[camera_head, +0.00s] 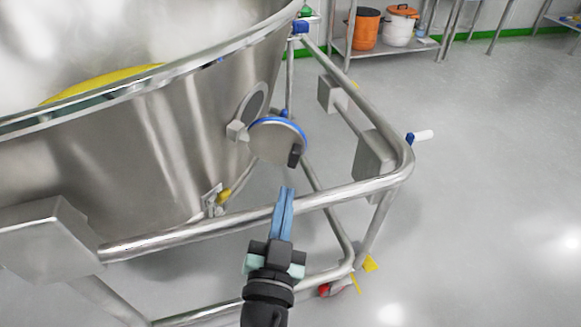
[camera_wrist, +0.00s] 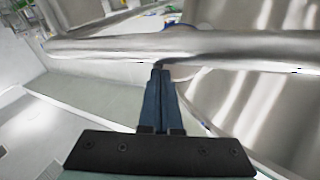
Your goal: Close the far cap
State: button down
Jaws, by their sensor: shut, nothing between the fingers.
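The far cap (camera_head: 277,141) is a round steel disc with a blue rim and a dark latch (camera_head: 294,156). It stands swung out on the side of the steel bowl (camera_head: 150,150), apart from the round port (camera_head: 252,103) behind it. My gripper (camera_head: 288,190) is shut and empty, with its blue fingers pointing at the cap from below, near the frame rail. In the wrist view the fingers (camera_wrist: 160,75) reach the rail's lower edge, and a blue-rimmed part of the cap (camera_wrist: 183,72) shows behind the rail, mostly hidden.
A steel tube rail (camera_head: 330,195) runs around the bowl, between my arm and the cap in the wrist view. Grey boxes (camera_head: 375,155) sit on the frame. A shelf (camera_head: 385,48) holds orange and white buckets. The floor at right is clear.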

aim_at(296, 163)
jog(key=w, duration=0.3)
jog(key=w+p, duration=0.1)
jog(key=w, duration=0.1)
jog(key=shift+w+d+r, duration=0.25)
jog(key=shift+w+d, duration=0.05)
jog(key=shift+d, duration=0.1)
jog(key=shift+w+d, duration=0.5)
jog(key=shift+w, duration=0.2)
jog(key=shift+f, duration=0.1)
